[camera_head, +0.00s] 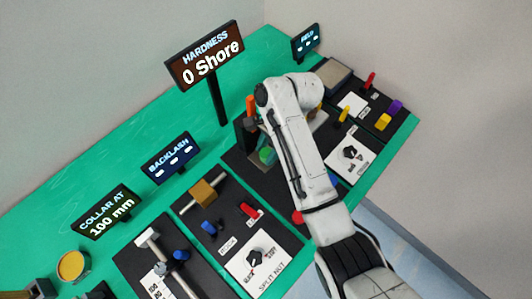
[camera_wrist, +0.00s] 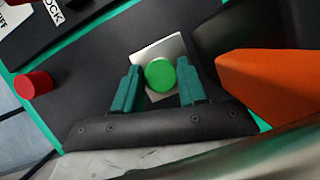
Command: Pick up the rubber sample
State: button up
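The round green rubber sample (camera_wrist: 160,75) shows in the wrist view on a pale square plate (camera_wrist: 153,51). My gripper (camera_wrist: 159,80) has one teal finger on each side of the sample, with a narrow gap on each side. The fingers look open and do not seem to press on it. In the head view my white arm reaches over the black board and hides most of the gripper and the plate. A green patch (camera_head: 266,156) shows just left of the arm; I cannot tell whether it is the sample or a finger.
An orange part (camera_wrist: 265,82) stands close to the right of my fingers in the wrist view. A red knob (camera_wrist: 34,84) is at the left. In the head view the "HARDNESS 0 Shore" sign (camera_head: 205,56) rises behind the arm. Black boards with small parts lie on both sides.

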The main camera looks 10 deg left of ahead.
jog(key=c, duration=0.7)
jog(key=shift+r+p, duration=0.3)
jog(key=shift+r+p, duration=0.3)
jog(key=shift+p, duration=0.15)
jog(key=shift+r+p, duration=0.25)
jog(key=shift+p, duration=0.15)
jog(key=shift+d, duration=0.1)
